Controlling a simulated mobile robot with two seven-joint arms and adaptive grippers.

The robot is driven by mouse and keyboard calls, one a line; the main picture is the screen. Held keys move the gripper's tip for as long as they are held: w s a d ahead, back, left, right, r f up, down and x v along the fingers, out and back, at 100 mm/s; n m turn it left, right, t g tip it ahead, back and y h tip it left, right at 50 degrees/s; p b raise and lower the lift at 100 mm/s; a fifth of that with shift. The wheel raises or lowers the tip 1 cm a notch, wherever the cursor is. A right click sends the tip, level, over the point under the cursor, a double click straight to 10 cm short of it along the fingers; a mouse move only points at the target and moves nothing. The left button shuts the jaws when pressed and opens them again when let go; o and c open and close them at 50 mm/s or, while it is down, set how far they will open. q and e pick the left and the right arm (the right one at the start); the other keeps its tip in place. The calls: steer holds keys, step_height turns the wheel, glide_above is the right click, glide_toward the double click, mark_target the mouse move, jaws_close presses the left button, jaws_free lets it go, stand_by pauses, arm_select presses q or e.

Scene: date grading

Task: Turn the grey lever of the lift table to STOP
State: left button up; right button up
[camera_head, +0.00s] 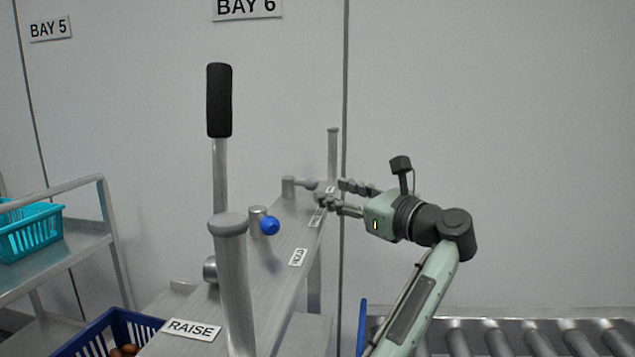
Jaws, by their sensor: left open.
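The grey lever (302,184) sits at the far end of the lift table's metal top (262,270). Its short arm points right from a round pivot post. My left gripper (331,193) is open, with its fingers pointing left at the lever's free end. The fingertips overlap that end in the picture; I cannot tell whether they touch it. Small labels lie beside the lever, including one (316,217) partly covered by my fingers; I cannot read STOP on any. My right gripper is not in view.
A blue-knobbed lever (269,225) and a tall black-handled lever (219,100) stand nearer. A thick grey post (233,290) rises in front, by the RAISE label (191,329). A blue crate (78,344) is lower left, a teal basket (32,232) on a cart, a roller conveyor (500,338) lower right.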

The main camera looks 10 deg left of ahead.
mark_target(315, 186)
arm_select(q)
steer(key=x, duration=0.6)
steer(key=shift+a+p, duration=0.15)
steer(key=shift+p, duration=0.25)
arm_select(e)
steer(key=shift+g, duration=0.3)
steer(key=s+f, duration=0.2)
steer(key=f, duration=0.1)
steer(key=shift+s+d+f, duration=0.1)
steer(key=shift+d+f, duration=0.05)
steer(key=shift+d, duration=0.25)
arm_select(q)
steer(key=shift+f, duration=0.1)
jaws_close()
